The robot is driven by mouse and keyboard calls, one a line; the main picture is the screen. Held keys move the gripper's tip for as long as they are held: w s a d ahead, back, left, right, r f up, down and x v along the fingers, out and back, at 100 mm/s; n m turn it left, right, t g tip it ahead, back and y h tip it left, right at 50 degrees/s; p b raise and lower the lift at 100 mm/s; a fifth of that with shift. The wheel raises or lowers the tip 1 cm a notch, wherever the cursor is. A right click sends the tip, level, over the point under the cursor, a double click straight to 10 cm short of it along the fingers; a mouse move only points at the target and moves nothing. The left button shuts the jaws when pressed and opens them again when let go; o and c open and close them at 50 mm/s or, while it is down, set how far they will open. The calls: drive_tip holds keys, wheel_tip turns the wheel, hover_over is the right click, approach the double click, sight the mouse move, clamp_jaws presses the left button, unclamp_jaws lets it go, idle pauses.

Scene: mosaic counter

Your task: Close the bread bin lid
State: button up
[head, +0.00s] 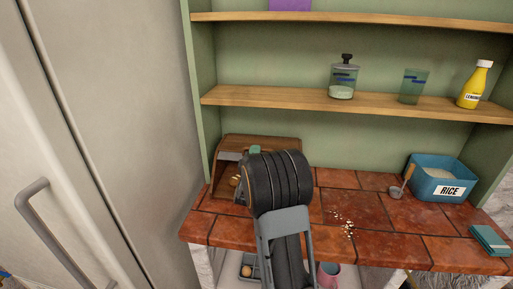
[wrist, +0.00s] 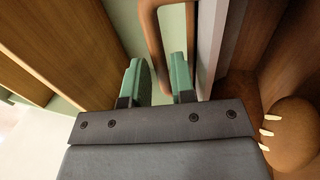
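The wooden bread bin (head: 280,141) stands at the back left of the tiled counter, partly hidden by my arm. Its front is open, and a loaf shows inside, also seen at the right of the wrist view (wrist: 293,135). A pale grey edge (wrist: 209,45), which looks like the lid's, runs beside a brown looped handle (wrist: 151,35) in the wrist view. My gripper (wrist: 160,80) is open, its green fingertips apart, with part of the handle showing between them. I cannot tell whether they touch it. In the head view my gripper (head: 255,149) is at the bin, mostly hidden.
A blue rice box (head: 437,187) with a scoop stands at the right, a teal folded cloth (head: 490,239) at the front right. Crumbs (head: 346,225) lie mid-counter. A shelf (head: 280,98) with a jar, glass and bottle is above. A fridge (head: 110,120) stands close at left.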

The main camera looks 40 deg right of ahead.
drive_tip(key=shift+x, duration=1.05)
clamp_jaws()
